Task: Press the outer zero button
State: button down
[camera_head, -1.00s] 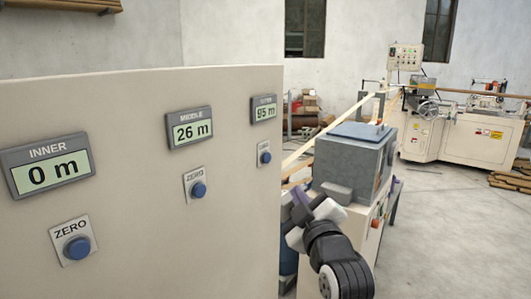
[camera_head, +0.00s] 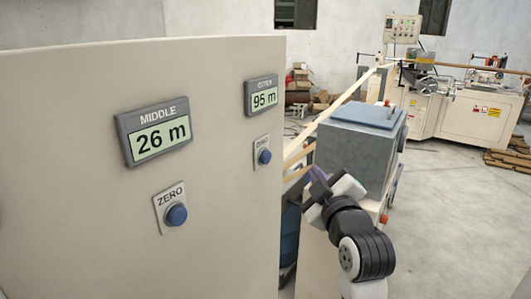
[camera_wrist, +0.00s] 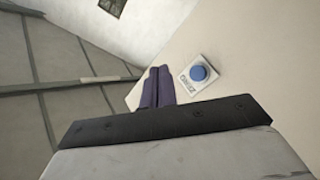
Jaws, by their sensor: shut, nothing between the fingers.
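The outer zero button (camera_head: 264,157) is a blue round button on a small white plate near the right edge of the beige panel (camera_head: 80,120). Above it the outer display (camera_head: 262,96) reads 95 m. In the wrist view a blue button on a white plate (camera_wrist: 199,73) shows to the right of my gripper's fingers (camera_wrist: 158,86), which are closed together, dark purple and empty. The fingers look apart from the button. In the head view my gripper (camera_head: 316,178) is to the right of the panel edge, partly hidden by my arm.
The middle zero button (camera_head: 176,215) and the middle display (camera_head: 153,130), reading 26 m, are further left on the panel. A grey box-topped machine (camera_head: 355,150) stands just behind my arm. A beige machine (camera_head: 460,110) stands further back. Open floor lies at right.

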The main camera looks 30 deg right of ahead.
dwell(0.4)
jog(key=p, duration=0.2)
send_near(271, 155)
jog(key=shift+s+d+x, duration=0.1)
jog(key=shift+d+x, duration=0.1)
jog(key=shift+x, duration=0.7)
jog(key=shift+s+d+x, duration=0.1)
jog(key=shift+d+x, duration=0.1)
jog(key=shift+x, duration=0.65)
jog(key=shift+s+d+x, duration=0.1)
jog(key=shift+d+x, duration=0.05)
jog(key=shift+x, duration=0.75)
jog(key=shift+w, duration=0.2)
jog(key=shift+w+a, duration=0.15)
jog(key=shift+w, duration=0.1)
jog(key=shift+w+a, duration=0.15)
jog(key=shift+w, duration=0.25)
dwell(0.5)
jog(key=shift+s+b, duration=0.15)
jog(key=shift+b, duration=0.15)
jog(key=shift+s+d, duration=0.3)
jog(key=shift+s, duration=0.35)
